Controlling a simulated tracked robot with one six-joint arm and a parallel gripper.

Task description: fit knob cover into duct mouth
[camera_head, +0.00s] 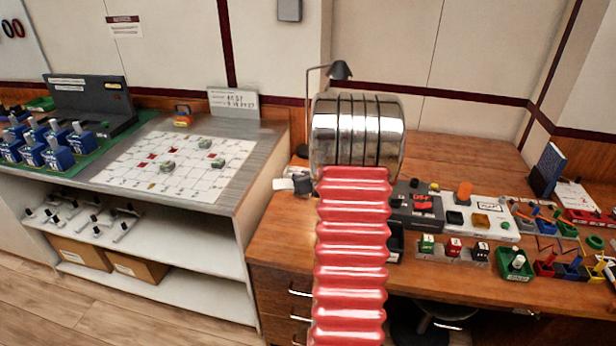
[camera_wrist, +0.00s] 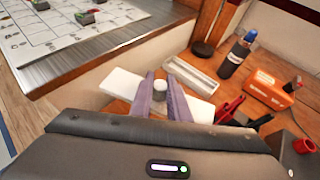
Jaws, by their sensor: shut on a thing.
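In the wrist view my gripper (camera_wrist: 160,80) has its two purple-grey fingers closed around a small grey cylinder with a pale top (camera_wrist: 158,83), which looks like the knob cover. The fingers hide its lower sides. A flat white piece (camera_wrist: 198,107) shows on both sides of the fingers, beyond or below them; I cannot tell whether it touches the held part. In the head view the fingers are not clearly visible behind my arm. I cannot pick out the duct mouth for certain in either view.
A wooden desk (camera_head: 270,230) carries a pale tray (camera_wrist: 195,80), a dark bottle (camera_wrist: 237,53) and an orange box (camera_wrist: 272,88). Coloured parts crowd the desk's right side. A grey bench with a white grid sheet (camera_head: 130,170) stands left. A lamp (camera_head: 340,70) rises behind.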

